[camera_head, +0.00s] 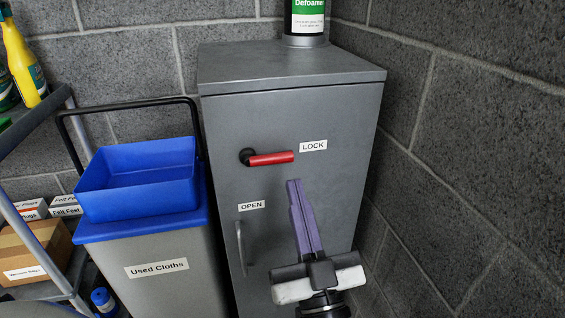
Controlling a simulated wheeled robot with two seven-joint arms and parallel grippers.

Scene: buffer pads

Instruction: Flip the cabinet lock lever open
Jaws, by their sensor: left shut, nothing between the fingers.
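A grey metal cabinet (285,110) stands in the middle of the head view. Its red lock lever (271,158) sits on the upper front and points right, nearly level, toward the LOCK label (313,146). An OPEN label (251,206) is lower down, below the lever's pivot. A vertical door handle (241,248) is under the OPEN label. My left gripper (293,182) comes up from below with its purple fingers shut and empty. Its fingertips are a little below the lever's free end and show a gap from it in the picture. My right gripper is not in view.
A bottle labelled Defoamer (307,22) stands on the cabinet top. A grey bin labelled Used Cloths (150,285) with a blue tray (140,180) on it is close on the left. A shelf (60,105) is farther left. A block wall (460,150) is close on the right.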

